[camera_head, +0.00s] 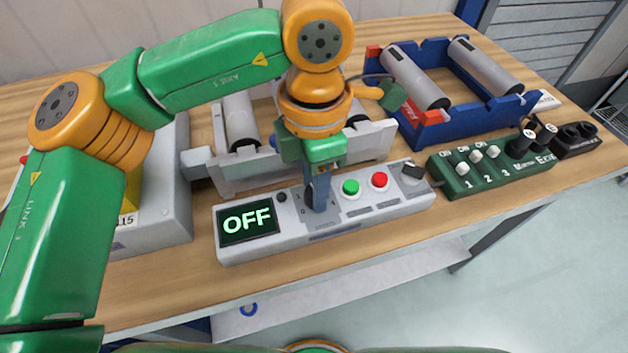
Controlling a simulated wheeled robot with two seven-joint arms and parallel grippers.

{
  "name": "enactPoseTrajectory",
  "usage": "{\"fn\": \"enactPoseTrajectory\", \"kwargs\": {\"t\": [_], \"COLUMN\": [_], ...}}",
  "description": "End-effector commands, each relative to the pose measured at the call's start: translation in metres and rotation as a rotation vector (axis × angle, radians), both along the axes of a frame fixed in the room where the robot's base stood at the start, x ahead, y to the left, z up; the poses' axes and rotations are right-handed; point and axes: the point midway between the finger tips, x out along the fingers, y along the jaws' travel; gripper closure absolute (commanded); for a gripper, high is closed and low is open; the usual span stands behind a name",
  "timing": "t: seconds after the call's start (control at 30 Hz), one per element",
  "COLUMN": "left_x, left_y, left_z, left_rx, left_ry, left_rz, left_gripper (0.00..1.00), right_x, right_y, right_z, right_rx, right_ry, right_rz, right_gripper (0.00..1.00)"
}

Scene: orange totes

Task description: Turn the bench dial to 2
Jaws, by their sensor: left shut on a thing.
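The grey control panel (330,226) lies on the wooden bench, its display (249,219) reading OFF in green. My left gripper (318,200) points down onto the panel between the display and the green button (350,187). It is shut on the bench dial, which is mostly hidden behind the fingers; its pointer and number marks cannot be read. A red button (379,180) and a dark knob (412,172) sit further right on the panel. My right gripper is not in view.
A green switch box (490,168) with several toggles stands right of the panel. Behind are a grey roller rack (370,142) and a blue roller rack (470,120). A grey box (165,215) stands at left. The bench's front edge is clear.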

Motion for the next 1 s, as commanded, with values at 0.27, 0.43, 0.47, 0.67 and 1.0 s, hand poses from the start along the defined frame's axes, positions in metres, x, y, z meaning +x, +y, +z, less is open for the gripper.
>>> {"fn": "enactPoseTrajectory", "kwargs": {"t": [0.27, 0.43, 0.47, 0.67, 1.0], "left_x": [-0.0001, -0.0002, -0.0002, -0.0002, -0.0002], "left_y": [-0.0008, -0.0008, -0.0008, -0.0008, -0.0007], "left_z": [0.0001, 0.0, 0.0, -0.0001, -0.0002], "left_rx": [-0.003, -0.003, -0.003, -0.003, -0.003], "left_ry": [0.0, 0.0, 0.0, 0.0, 0.001], "left_rz": [-0.13, -0.169, -0.174, -0.187, -0.186], "left_gripper": [1.0, 1.0, 1.0, 1.0, 0.46], "right_x": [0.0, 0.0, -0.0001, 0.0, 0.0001], "right_y": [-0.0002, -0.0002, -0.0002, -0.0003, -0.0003], "right_z": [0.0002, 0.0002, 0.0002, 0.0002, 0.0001], "right_rx": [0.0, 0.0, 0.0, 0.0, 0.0], "right_ry": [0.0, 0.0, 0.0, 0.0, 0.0], "right_rz": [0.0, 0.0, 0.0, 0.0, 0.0], "right_gripper": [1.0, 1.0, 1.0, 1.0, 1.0]}}
